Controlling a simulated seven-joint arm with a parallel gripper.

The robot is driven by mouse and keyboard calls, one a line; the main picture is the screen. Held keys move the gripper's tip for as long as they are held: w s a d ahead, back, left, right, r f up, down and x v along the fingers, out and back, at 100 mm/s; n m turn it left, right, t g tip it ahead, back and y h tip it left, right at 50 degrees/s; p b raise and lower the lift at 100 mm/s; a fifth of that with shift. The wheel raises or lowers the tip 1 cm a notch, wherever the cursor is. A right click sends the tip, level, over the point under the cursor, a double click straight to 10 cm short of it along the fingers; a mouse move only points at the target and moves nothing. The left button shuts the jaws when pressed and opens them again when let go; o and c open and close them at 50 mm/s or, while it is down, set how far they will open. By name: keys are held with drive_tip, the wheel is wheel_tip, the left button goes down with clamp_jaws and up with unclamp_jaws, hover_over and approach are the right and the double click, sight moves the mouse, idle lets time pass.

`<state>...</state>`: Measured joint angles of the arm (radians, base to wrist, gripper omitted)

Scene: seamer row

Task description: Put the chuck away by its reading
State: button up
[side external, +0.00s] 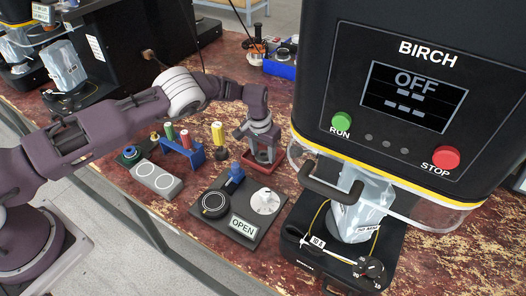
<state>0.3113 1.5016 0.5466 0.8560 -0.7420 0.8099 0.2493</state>
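My gripper (262,148) points down over a small red stand (254,170) behind the dark board. Its fingers are small here, and I cannot tell whether they are open or hold something. I cannot say for sure which part is the chuck. A round black ringed piece (214,204) sits on the dark board (214,233), left of a white dial (265,201) and an OPEN sign (243,227). A grey block (156,181) with two white rings stands at left. The BIRCH seamer's display (414,97) reads OFF above dashes.
A blue rack (183,156) holds coloured cylinders; a yellow-and-black piece (218,140) stands beside it. Under the seamer, a pale wrapped form (352,215) stands on a black base with a tag and a knob (370,268). A blue bin (281,68) is behind. The seamer's handle (331,188) juts left.

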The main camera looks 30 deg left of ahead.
sight(260, 158)
drive_tip(key=o, duration=0.4)
drive_tip(key=shift+c, duration=0.2)
drive_tip(key=shift+r, duration=0.1)
wheel_tip(260, 158, up, 12)
drive_tip(key=s, duration=0.1)
drive_tip(key=shift+s, duration=0.25)
drive_tip(key=shift+r, duration=0.1)
